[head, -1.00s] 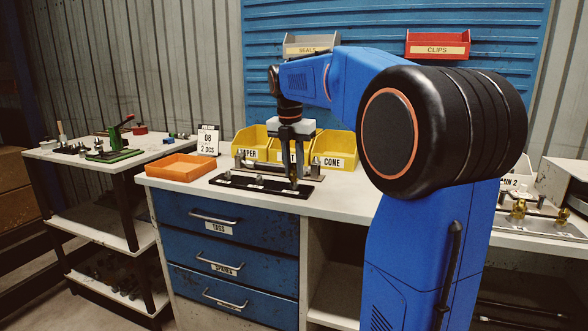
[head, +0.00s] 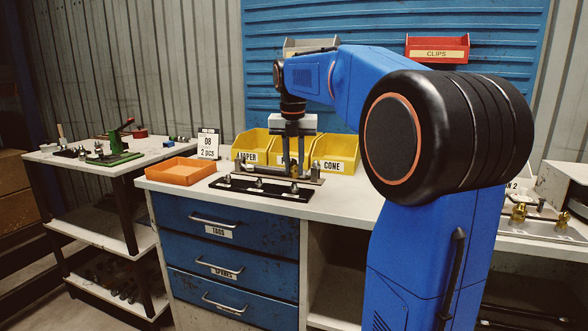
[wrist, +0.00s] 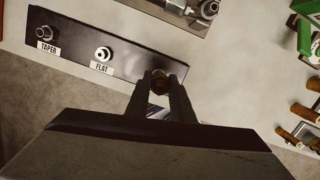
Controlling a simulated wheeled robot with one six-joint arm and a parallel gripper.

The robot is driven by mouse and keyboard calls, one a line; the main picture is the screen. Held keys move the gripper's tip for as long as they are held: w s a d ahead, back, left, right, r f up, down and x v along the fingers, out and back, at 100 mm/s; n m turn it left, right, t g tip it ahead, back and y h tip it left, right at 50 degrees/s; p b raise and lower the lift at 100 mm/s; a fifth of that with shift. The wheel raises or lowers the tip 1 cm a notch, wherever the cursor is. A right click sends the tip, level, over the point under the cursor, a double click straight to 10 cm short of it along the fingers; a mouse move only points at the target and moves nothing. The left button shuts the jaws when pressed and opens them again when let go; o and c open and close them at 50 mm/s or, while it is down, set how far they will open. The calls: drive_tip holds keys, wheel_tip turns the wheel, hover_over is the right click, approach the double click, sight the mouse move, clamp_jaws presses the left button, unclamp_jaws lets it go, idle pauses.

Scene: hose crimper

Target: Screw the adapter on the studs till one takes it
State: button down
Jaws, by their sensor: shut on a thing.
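My gripper (head: 294,166) points down over the right end of a black stud plate (head: 242,188) and is shut on a brass adapter (head: 294,171). The adapter sits just above the right stud (head: 294,188), apart from it as far as I can tell. In the wrist view the adapter (wrist: 160,76) shows between the dark fingertips (wrist: 160,84). Two other studs stand bare: the TAPER stud (wrist: 42,32) and the FLAT stud (wrist: 103,53). The right stud and its label are hidden in the wrist view.
A grey rail with fittings (head: 244,168) lies behind the plate, before the yellow bins (head: 334,148). An orange tray (head: 181,171) and a card stand (head: 208,144) are to the left. A side table with a green press (head: 112,159) stands further left.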

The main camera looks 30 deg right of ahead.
drive_tip(key=shift+r, duration=2.95)
